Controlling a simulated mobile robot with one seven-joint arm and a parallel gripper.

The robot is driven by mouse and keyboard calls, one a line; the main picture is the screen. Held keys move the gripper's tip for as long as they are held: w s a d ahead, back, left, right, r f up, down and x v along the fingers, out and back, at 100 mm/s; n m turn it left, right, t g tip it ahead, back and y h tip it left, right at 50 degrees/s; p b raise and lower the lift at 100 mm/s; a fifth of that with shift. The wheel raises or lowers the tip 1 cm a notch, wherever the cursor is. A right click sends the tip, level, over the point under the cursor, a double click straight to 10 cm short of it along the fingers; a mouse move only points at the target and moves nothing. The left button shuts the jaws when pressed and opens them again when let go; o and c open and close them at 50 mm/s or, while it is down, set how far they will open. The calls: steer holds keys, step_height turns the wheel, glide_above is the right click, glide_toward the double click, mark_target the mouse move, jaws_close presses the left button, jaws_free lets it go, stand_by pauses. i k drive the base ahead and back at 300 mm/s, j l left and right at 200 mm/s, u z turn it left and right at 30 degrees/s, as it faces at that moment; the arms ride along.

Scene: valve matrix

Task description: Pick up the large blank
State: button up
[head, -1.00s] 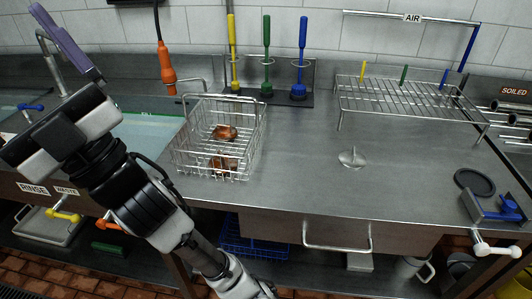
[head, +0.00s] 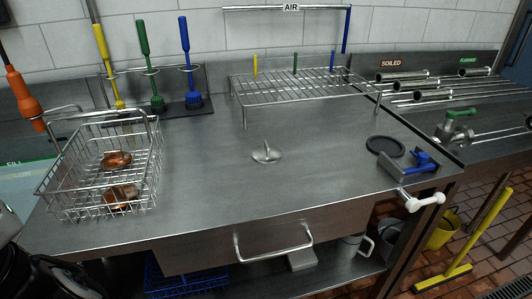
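A silver metal disc with a short upright stem (head: 266,153) lies on the bare middle of the steel counter. A flat, dark round disc (head: 385,146) lies farther right, beside a blue fixture. No label shows which of them is the large blank; the silver disc looks like a blanking cap with a handle. My gripper is out of view. Only dark parts of my arm show at the lower left edge, well away from both discs.
A wire basket (head: 104,178) with copper-coloured parts stands at left. A wire rack (head: 300,84) stands behind the silver disc. The blue fixture (head: 412,165) sits at the counter's right corner. A drawer handle (head: 273,247) juts out in front. The counter around the silver disc is clear.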

mark_target(267, 154)
steer(key=i+l+u, duration=0.1)
steer(key=l+u, duration=0.15)
steer(key=l, duration=0.25)
steer(key=l+u, duration=0.25)
steer(key=l, duration=0.25)
steer(key=i, duration=0.5)
